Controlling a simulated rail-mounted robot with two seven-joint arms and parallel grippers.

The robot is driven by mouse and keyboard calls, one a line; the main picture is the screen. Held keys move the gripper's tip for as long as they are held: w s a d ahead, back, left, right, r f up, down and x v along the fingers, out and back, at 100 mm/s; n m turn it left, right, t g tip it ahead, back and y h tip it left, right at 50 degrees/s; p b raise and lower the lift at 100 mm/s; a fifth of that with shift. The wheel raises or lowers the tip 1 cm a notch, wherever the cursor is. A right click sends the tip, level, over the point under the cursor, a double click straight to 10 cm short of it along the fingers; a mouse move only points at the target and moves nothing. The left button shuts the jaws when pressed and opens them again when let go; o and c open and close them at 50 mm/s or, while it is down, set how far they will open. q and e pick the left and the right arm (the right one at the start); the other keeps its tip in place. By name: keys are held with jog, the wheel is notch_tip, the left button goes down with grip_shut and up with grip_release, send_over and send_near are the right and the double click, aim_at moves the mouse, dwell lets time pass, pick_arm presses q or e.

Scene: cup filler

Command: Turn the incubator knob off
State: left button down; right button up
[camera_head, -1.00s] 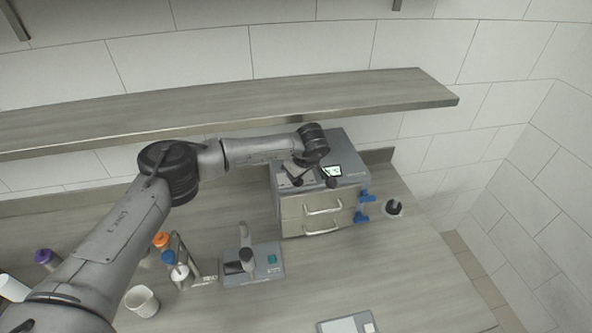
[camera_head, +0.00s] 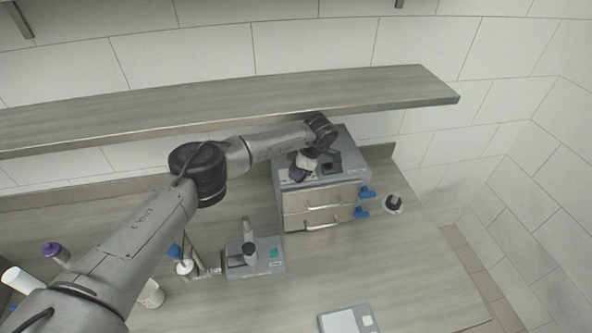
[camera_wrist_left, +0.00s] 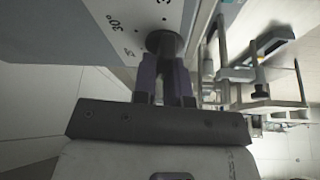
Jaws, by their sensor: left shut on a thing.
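The incubator (camera_head: 352,172) is a grey box with two metal-handled drawers, standing at the back of the bench under the shelf. My left gripper (camera_head: 299,172) is at its top panel. In the left wrist view, the fingers of my left gripper (camera_wrist_left: 166,72) are shut on a dark round knob (camera_wrist_left: 163,40) on the incubator's face. Printed temperature marks, including 30°, show beside the knob. The knob is hidden by the gripper in the head view. The panel's screen (camera_head: 331,163) looks dark. My right gripper is not in view.
The shelf (camera_head: 400,92) hangs close above my left arm. Blue knobs (camera_head: 366,192) and a black-topped flask (camera_head: 393,203) are right of the incubator. A small grey device (camera_head: 262,258) stands in front. Tubes and a cup are at the left. The right front bench is mostly clear.

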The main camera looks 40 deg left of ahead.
pick_arm(q)
jog(key=shift+n, duration=0.6)
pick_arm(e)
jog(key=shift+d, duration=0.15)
pick_arm(q)
jog(key=c, duration=1.2)
grip_release()
jog(key=shift+o, duration=0.2)
jog(key=shift+r, duration=0.1)
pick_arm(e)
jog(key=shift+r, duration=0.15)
